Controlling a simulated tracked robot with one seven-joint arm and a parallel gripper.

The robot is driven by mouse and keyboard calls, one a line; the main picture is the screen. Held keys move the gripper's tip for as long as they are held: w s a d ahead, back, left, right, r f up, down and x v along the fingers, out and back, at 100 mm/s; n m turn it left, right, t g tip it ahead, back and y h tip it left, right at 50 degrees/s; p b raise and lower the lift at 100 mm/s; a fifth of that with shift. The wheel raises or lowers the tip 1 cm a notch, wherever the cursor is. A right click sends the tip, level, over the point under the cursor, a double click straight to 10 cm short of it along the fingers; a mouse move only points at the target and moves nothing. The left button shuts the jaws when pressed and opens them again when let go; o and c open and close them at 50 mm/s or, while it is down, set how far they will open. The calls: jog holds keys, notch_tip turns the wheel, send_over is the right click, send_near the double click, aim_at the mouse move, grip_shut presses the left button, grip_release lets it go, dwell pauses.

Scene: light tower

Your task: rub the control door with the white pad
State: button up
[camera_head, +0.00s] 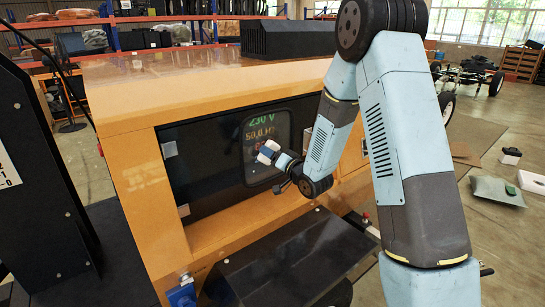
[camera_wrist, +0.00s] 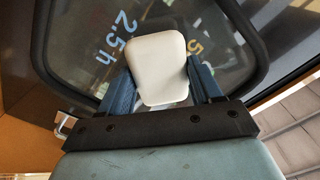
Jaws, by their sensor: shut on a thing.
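The control door (camera_head: 207,150) is a dark panel set in the orange housing, with a rounded window (camera_head: 262,128) showing green and pale readouts such as "230 V". My gripper (camera_head: 280,158) is in front of the window's lower right part, shut on the white pad (camera_head: 268,150). In the wrist view the white pad (camera_wrist: 161,66) sits between the two blue fingers (camera_wrist: 160,88), with the window and its "2.5 h" text behind it. The pad hides part of the window. I cannot tell whether the pad touches the door.
A dark flat panel (camera_head: 290,257) juts out below the door. Metal hinges (camera_head: 169,150) are on the door's left edge. A black column (camera_head: 35,190) stands at the left.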

aim_at(280, 147)
jog(key=shift+w+a, duration=0.4)
jog(key=shift+w, duration=0.2)
dwell(0.5)
jog(key=shift+w, duration=0.1)
jog(key=shift+c, duration=1)
jog(key=shift+w+d, duration=0.5)
jog(key=shift+d, duration=0.3)
jog(key=shift+w+d, duration=0.5)
jog(key=shift+d, duration=0.3)
jog(key=shift+w+d, duration=0.65)
jog(key=shift+d, duration=0.2)
jog(key=shift+w+d, duration=0.6)
jog(key=shift+d, duration=0.2)
jog(key=shift+s+r, duration=0.1)
jog(key=shift+r, duration=0.8)
jog(key=shift+s+a, duration=0.55)
jog(key=shift+a, duration=0.4)
jog(key=shift+s+a, duration=0.5)
jog(key=shift+a, duration=0.4)
